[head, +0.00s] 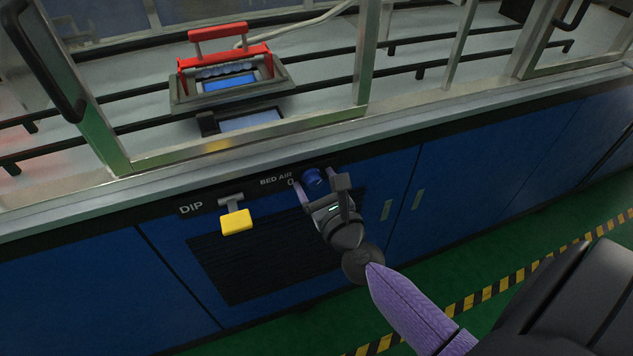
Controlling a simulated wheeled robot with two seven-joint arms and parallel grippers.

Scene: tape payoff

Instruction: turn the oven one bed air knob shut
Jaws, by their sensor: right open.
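The bed air knob (313,179) is a small blue knob on the black strip at the front of the machine, beside the white "BED AIR" and "0" lettering. My right gripper (320,187) is at the knob, with its jaws open and one finger on each side of it. I cannot tell whether the fingers touch the knob. The finger on the right and the gripper body hide part of the knob and the strip beyond it. My left gripper is not in view.
A yellow DIP handle (236,221) sticks out left of the knob. A dark vent grille (240,267) lies below. Above the ledge are metal-framed doors and a red-handled carrier (222,62). Green floor with a striped line (500,286) is clear at right.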

